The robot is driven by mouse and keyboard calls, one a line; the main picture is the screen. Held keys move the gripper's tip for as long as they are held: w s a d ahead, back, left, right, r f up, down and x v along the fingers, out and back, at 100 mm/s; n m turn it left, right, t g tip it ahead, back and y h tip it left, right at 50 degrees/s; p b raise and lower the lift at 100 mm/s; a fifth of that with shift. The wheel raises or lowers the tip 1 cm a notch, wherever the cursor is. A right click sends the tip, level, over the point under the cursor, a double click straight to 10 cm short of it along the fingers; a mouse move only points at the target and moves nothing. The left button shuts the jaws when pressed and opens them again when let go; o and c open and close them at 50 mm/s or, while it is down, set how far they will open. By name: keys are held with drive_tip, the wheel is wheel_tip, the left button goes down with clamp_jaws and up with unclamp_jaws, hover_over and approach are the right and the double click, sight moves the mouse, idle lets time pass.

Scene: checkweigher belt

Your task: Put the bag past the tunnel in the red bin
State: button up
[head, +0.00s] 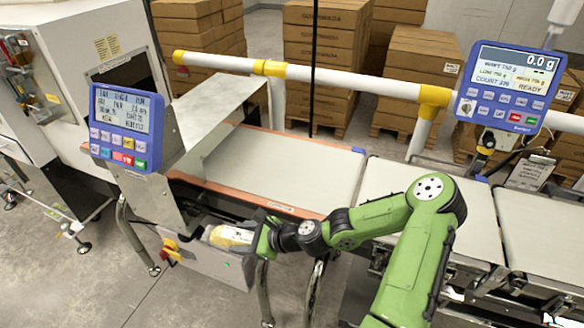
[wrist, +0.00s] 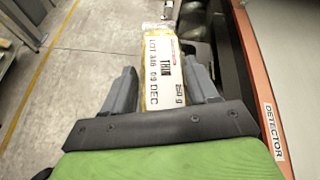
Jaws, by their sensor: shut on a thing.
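My gripper (head: 262,241) is shut on a bag (head: 229,236), low at the near side of the belt. In the wrist view the bag (wrist: 163,88) is yellow and white, printed "THIN", "LOT 316 09 DEC" and "250 g". It lies lengthwise between the two grey fingers (wrist: 163,78). In the head view the bag shows just above a grey metal box (head: 205,264) below the belt; I cannot tell if it touches the box. A bent metal hood (head: 222,98), perhaps the tunnel, spans the belt (head: 290,170). I cannot make out a red bin.
A blue-framed display (head: 127,128) stands left of the hood. Another display (head: 511,86), reading 0.0 g, stands at right. A yellow-and-white rail (head: 345,79) runs behind the belts. Boxes on pallets (head: 320,50) stand at the back. The visible belts are clear.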

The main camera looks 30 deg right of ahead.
sight(239, 239)
drive_tip(key=w+m+h, duration=0.1)
drive_tip(key=a+f+m+t+h, duration=0.1)
drive_tip(key=shift+w+f+m+t, duration=0.3)
drive_tip(key=shift+w+m, duration=0.1)
drive_tip(key=shift+w+d+f+m+h, duration=0.15)
drive_tip(key=shift+f+m+h, duration=0.2)
drive_tip(key=shift+m+h, duration=0.2)
drive_tip(key=h, duration=0.1)
drive_tip(key=f+m, duration=0.1)
drive_tip(key=m+t+h, duration=0.1)
drive_tip(key=shift+s+d+f+h, duration=0.25)
drive_tip(key=shift+d+f+h, duration=0.05)
drive_tip(key=shift+d+h, duration=0.05)
drive_tip(key=shift+s+d+f+m+h, duration=0.45)
drive_tip(key=shift+f+m+h, duration=0.1)
drive_tip(key=shift+m+h, duration=0.35)
